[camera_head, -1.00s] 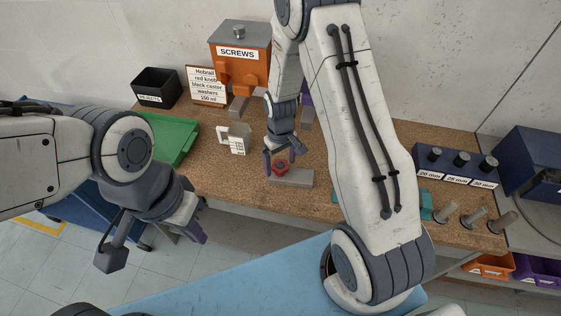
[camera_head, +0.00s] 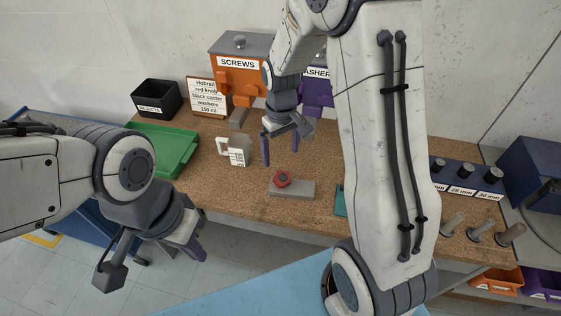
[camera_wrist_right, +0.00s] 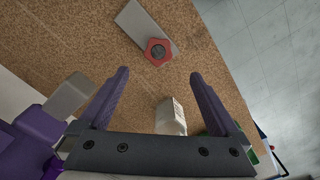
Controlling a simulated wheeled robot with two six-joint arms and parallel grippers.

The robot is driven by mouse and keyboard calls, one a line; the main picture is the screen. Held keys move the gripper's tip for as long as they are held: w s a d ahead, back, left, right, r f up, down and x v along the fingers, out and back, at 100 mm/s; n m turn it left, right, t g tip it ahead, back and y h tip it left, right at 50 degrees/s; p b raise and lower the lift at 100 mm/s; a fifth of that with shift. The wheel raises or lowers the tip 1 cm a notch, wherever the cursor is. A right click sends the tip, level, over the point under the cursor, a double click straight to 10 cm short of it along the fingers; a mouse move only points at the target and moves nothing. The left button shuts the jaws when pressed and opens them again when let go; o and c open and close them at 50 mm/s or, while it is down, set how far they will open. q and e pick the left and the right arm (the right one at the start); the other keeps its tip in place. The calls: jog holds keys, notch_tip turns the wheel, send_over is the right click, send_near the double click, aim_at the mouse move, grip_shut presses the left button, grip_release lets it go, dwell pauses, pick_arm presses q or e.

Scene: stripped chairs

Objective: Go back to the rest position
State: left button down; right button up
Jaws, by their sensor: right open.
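My right gripper (camera_head: 281,150) is open and empty above the bench, behind and above a red knob (camera_head: 283,178). The knob sits on a flat grey block (camera_head: 300,190) on the bench. In the right wrist view my right gripper's purple fingers (camera_wrist_right: 163,95) are spread wide with nothing between them. The red knob (camera_wrist_right: 158,52) and the grey block (camera_wrist_right: 135,22) lie beyond the fingertips there. My left gripper (camera_head: 195,247) hangs at the lower left, in front of the bench edge. Its fingers are partly hidden, so its opening cannot be told.
The cork-topped bench (camera_head: 240,190) holds a white measuring jug (camera_head: 235,152), a green tray (camera_head: 170,147), a black rejects bin (camera_head: 157,97), an orange screws dispenser (camera_head: 238,78), a purple washer dispenser (camera_head: 316,88) and a recipe card (camera_head: 207,97). Upright pegs (camera_head: 481,230) stand at right.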

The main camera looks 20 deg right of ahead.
jog(key=shift+r, duration=0.35)
jog(key=s+a+r+n+b, duration=0.2)
jog(key=s+a+r, duration=0.2)
jog(key=s+a, duration=0.55)
jog(key=s+a+n, duration=0.1)
jog(key=s+a, duration=0.1)
jog(key=s, duration=0.5)
jog(key=s+a+r+n+y+b, duration=0.1)
jog(key=s+a, duration=0.1)
jog(key=s, duration=0.5)
jog(key=shift+a+r+n+b, duration=0.25)
jog(key=shift+a+n+b, duration=0.05)
